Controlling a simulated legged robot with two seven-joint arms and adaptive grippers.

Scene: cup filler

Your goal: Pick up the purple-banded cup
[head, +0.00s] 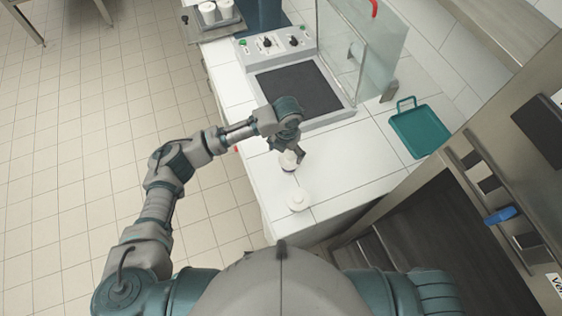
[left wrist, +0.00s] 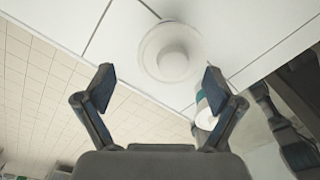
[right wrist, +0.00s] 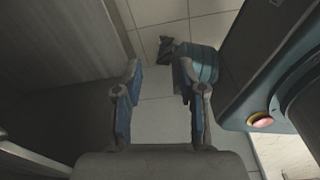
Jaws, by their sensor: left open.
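The purple-banded cup (head: 288,161) stands on the white counter, its pale top and a dark purple band showing right at my left gripper (head: 290,152). A white, round, knobbed piece (head: 299,200) sits on the counter nearer me. In the left wrist view my left gripper (left wrist: 158,82) is open with nothing between its fingers. A white disc with a raised round centre (left wrist: 172,52) lies beyond the fingertips; I cannot tell which piece it is. A pale banded shape (left wrist: 206,116) is partly hidden by the right finger. My right gripper (right wrist: 158,72) is open and empty.
The white counter (head: 345,160) has free room right of the cup. A machine with a dark plate (head: 300,88) and glass shield (head: 365,45) stands behind. A teal tray (head: 420,130) lies right. More cups (head: 208,12) stand at the back. The counter's left edge drops to floor.

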